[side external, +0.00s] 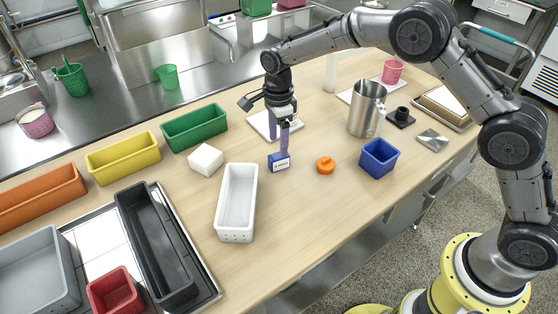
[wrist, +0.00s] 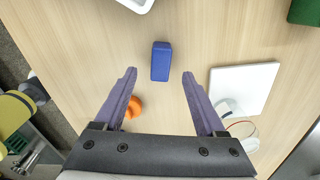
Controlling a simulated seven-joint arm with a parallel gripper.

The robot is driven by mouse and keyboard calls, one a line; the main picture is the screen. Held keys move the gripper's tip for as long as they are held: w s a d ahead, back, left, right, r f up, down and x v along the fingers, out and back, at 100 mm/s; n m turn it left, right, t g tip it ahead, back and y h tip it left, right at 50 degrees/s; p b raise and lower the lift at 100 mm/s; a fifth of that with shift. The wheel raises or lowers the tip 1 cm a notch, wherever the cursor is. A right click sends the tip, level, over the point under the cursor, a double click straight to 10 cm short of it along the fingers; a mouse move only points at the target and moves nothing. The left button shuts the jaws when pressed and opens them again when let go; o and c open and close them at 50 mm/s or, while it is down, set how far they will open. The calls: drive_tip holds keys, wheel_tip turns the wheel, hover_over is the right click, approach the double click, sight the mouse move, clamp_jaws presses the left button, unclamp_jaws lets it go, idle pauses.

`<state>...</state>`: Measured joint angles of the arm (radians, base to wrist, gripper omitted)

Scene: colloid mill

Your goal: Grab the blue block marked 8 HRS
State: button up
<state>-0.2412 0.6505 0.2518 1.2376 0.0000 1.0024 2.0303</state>
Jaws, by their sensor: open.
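The blue block (side external: 279,165) lies on the wooden table in the side view, with a white label bearing dark lettering on its near face. The lettering is too small to read for certain. In the wrist view the blue block (wrist: 161,61) shows its plain top, ahead of the fingertips and between their lines. My gripper (side external: 279,137) points down just above and behind the block in the side view. In the wrist view my gripper (wrist: 160,73) has its two purple fingers wide apart, with nothing between them.
An orange knob-like piece (side external: 326,165) and a blue bin (side external: 379,158) stand to the block's right. A white bin (side external: 237,202) and a white block (side external: 206,160) are to its left. A white board (side external: 262,124) lies behind. A metal pitcher (side external: 366,110) stands further right.

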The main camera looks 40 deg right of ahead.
sight(279, 157)
drive_tip(key=shift+d+f, duration=0.15)
drive_tip(key=shift+f, duration=3.15)
clamp_jaws()
